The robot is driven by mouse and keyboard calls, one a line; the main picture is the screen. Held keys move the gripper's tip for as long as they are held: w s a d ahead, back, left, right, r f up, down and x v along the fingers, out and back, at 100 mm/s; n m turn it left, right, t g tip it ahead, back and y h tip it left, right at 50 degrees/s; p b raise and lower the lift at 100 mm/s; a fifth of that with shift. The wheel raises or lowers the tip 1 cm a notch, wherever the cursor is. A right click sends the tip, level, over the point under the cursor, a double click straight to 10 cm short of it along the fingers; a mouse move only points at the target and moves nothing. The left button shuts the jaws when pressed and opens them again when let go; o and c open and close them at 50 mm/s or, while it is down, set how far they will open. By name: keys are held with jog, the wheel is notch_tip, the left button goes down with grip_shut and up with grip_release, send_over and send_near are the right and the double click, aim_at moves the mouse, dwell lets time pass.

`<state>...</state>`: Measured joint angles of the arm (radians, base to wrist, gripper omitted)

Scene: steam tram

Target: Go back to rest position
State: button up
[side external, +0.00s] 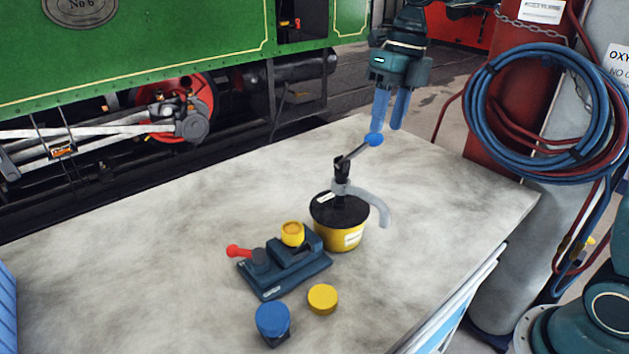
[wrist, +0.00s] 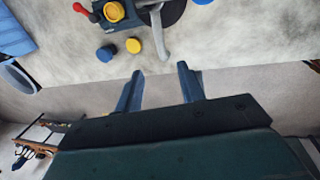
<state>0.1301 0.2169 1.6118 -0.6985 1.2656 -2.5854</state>
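My gripper (side external: 388,124) hangs fingers-down over the table's far right side, behind the hand pump in the side view. Its two blue fingers stand apart with nothing between them, as the wrist view (wrist: 160,70) also shows. The yellow hand pump (side external: 340,236) has a black lid, a grey spout and a lever ending in a blue knob (side external: 374,139). The knob overlaps a fingertip in the side view; I cannot tell whether they touch. In the wrist view the pump's grey spout (wrist: 158,32) lies beyond the fingers.
A dark blue vise (side external: 284,272) with a red-knobbed handle holds a yellow round piece (side external: 292,234). A yellow disc (side external: 323,298) and a blue-capped piece (side external: 273,318) are in front. A blue bin (side external: 8,305) stands at left. The green tram (side external: 160,50) is behind; hoses (side external: 480,110) hang right.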

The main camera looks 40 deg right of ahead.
jog(key=s+r+m+t, duration=0.25)
jog(key=s+m, duration=0.95)
jog(key=m, duration=0.6)
jog(key=s+d+f+m+t+h, duration=0.1)
jog(key=s+f+m, duration=0.1)
jog(key=s+m, duration=0.3)
jog(key=s+d+f+m+t+h, duration=0.1)
jog(key=s+m, duration=0.4)
jog(key=m, duration=0.7)
jog(key=shift+s+d+f+m+t, duration=0.25)
jog(key=shift+s+f+m+t, duration=0.25)
jog(key=shift+f, duration=0.4)
